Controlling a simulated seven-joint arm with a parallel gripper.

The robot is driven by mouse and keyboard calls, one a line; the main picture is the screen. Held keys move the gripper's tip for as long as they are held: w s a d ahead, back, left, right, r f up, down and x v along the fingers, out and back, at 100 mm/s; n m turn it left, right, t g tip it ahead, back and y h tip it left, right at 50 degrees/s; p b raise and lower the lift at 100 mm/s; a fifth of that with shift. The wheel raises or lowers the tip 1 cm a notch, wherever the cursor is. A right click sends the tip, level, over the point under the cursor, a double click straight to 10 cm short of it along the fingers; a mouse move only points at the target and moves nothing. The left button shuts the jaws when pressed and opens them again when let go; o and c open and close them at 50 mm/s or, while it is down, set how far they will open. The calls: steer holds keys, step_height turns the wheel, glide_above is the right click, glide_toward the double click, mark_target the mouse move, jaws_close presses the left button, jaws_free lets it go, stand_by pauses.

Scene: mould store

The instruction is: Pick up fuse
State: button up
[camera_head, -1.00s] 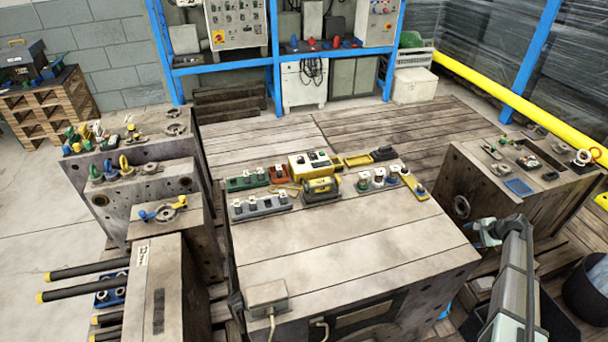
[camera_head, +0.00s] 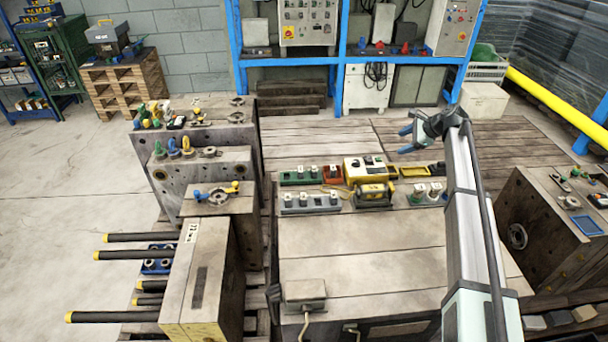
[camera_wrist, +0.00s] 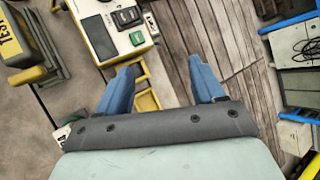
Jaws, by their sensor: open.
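I cannot tell for sure which piece is the fuse. Small white-topped pieces sit in a grey holder (camera_head: 312,208), a green holder (camera_head: 300,178) and a red holder (camera_head: 332,176) on the large central block. Two more white-topped pieces (camera_head: 427,191) stand to the right, partly behind my arm. My gripper (camera_head: 404,140) has blue fingers and is open and empty, above the back edge of the block. In the wrist view my gripper (camera_wrist: 162,66) is spread over a yellow tray (camera_wrist: 147,98) and wooden planks, with nothing between the fingers.
A yellow box with a white top (camera_head: 364,170) and a yellow-black tester (camera_head: 373,195) stand close by. The block's front top (camera_head: 350,250) is bare. Steel blocks with eyebolts stand left; another block (camera_head: 555,225) stands right.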

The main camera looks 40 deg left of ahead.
steer(key=s+a+r+n+g+h, duration=0.1)
steer(key=s+a+r+g+h, duration=0.1)
steer(key=s+a, duration=0.9)
steer(key=g+h, duration=0.2)
steer(key=h, duration=0.1)
glide_toward(301, 169)
steer(key=shift+n, duration=0.3)
steer(key=x, duration=0.9)
steer(key=shift+r, duration=0.1)
steer(key=shift+c, duration=0.5)
steer(key=c, duration=1)
